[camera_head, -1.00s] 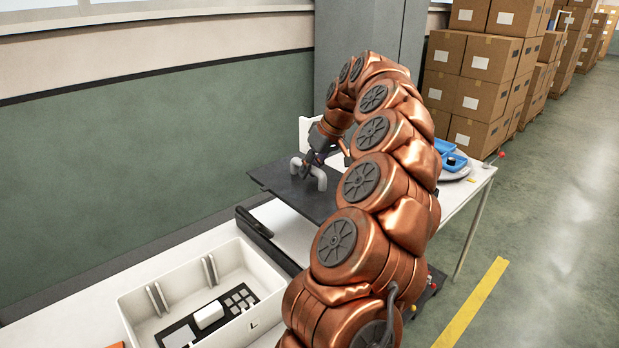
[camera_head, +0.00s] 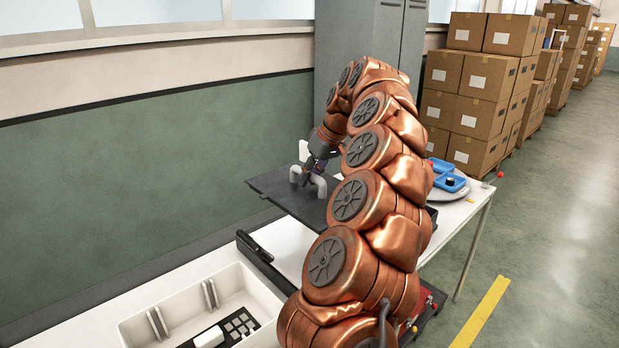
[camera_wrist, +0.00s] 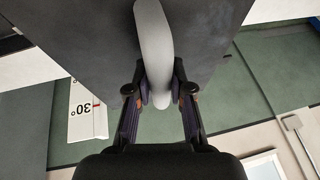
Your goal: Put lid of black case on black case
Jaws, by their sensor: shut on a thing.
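The lid (camera_head: 275,188) is a flat dark plate with a pale grey arched handle (camera_head: 318,184). My gripper (camera_head: 309,170) is shut on this handle, and the lid hangs roughly level above the white table. In the wrist view the fingers (camera_wrist: 161,98) close on both sides of the handle (camera_wrist: 152,40), with the dark lid (camera_wrist: 85,35) beyond. My arm hides the right part of the lid. A black bar-like edge (camera_head: 254,246) lies on the table nearer than the lid. It may belong to the black case, but I cannot tell; no case opening is clearly visible.
A white bin (camera_head: 130,329) with dividers and a keypad-like piece stands at the lower left. Blue trays (camera_head: 449,182) sit on a round plate at the table's right end. The wall (camera_head: 120,170) runs along the left; stacked cartons (camera_head: 480,90) stand behind.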

